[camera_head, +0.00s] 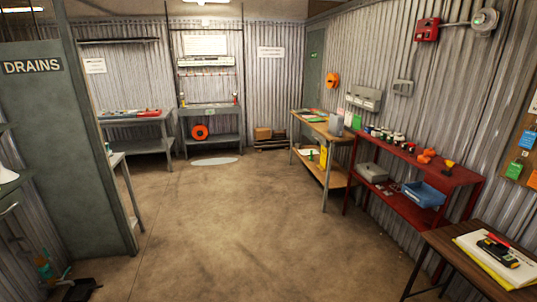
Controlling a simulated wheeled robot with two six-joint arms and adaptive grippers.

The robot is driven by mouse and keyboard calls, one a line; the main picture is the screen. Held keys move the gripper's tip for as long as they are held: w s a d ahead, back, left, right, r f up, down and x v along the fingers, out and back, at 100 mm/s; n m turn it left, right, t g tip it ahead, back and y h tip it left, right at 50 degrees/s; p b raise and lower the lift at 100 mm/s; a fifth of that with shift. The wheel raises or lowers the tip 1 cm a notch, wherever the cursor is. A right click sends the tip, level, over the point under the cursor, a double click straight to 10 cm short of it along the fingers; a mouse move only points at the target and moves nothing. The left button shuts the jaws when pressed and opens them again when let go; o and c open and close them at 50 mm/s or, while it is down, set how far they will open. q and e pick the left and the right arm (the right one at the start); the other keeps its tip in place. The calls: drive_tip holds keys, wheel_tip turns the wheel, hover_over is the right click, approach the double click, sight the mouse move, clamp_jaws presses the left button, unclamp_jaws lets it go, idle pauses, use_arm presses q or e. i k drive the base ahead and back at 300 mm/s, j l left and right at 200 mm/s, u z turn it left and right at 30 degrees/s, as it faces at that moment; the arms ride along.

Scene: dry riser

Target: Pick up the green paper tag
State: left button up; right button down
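A green tag (514,170) hangs on the brown board (520,150) on the right wall, at the right edge of the head view. It hangs below a blue tag (527,139) and beside an orange tag (533,180) that the picture edge cuts. Whether it is paper cannot be told from here. Neither of my grippers is in view.
A dark wooden table (450,249) with papers and a yellow-black device (497,250) stands below the board. A red shelf (400,203) and a wooden bench (325,131) line the right wall. A green-grey partition (65,150) stands left. The middle floor is clear.

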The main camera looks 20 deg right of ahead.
sight(515, 169)
drive_tip(key=i+z, duration=0.3)
drive_tip(key=i, duration=0.2)
drive_tip(key=i+z, duration=0.25)
drive_tip(key=i, duration=0.25)
drive_tip(key=i+j+z, duration=0.3)
drive_tip(key=i, duration=0.2)
drive_tip(key=i+l+z, duration=0.2)
drive_tip(key=z, duration=0.3)
drive_tip(key=i+z, duration=0.25)
drive_tip(key=z, duration=0.2)
drive_tip(key=i+z, duration=0.25)
drive_tip(key=z, duration=0.25)
drive_tip(key=i+z, duration=0.25)
drive_tip(key=z, duration=0.25)
